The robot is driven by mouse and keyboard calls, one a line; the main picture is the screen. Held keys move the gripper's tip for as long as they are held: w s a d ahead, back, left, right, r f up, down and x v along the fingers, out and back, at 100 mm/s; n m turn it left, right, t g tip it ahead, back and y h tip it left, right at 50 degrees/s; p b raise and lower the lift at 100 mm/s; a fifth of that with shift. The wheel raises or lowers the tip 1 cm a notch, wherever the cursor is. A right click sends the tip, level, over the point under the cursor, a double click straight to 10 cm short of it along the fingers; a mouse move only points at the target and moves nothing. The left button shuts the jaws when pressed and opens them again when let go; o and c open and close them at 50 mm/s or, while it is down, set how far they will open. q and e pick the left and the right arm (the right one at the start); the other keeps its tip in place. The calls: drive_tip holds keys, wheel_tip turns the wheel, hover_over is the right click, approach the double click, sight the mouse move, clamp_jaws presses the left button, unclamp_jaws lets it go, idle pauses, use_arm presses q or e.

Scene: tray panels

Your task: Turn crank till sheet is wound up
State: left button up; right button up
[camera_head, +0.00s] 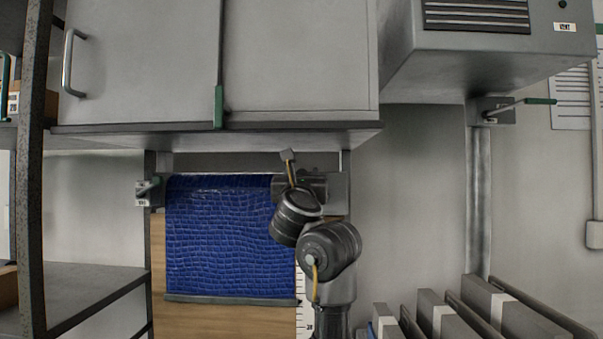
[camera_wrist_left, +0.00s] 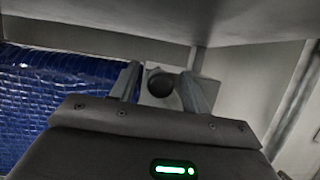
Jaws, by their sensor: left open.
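A blue textured sheet (camera_head: 230,240) hangs below the grey cabinet, with a grey bar (camera_head: 230,299) along its lower edge. It also shows at the left in the left wrist view (camera_wrist_left: 60,95). My left gripper (camera_head: 318,184) is at the sheet's upper right end, in front of a grey bracket plate. In the left wrist view its fingers (camera_wrist_left: 160,84) stand apart. A dark round knob (camera_wrist_left: 159,83), seemingly the crank's, shows between them; I cannot tell whether they touch it. The crank is mostly hidden by my arm in the head view. My right gripper is out of view.
The cabinet (camera_head: 295,60) overhangs close above the gripper. A wooden board (camera_head: 225,319) lies behind the sheet. Grey panels (camera_head: 440,315) stand at the lower right.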

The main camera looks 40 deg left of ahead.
use_arm(q)
drive_tip(key=shift+c, duration=0.5)
clamp_jaws()
drive_tip(key=shift+w, duration=0.1)
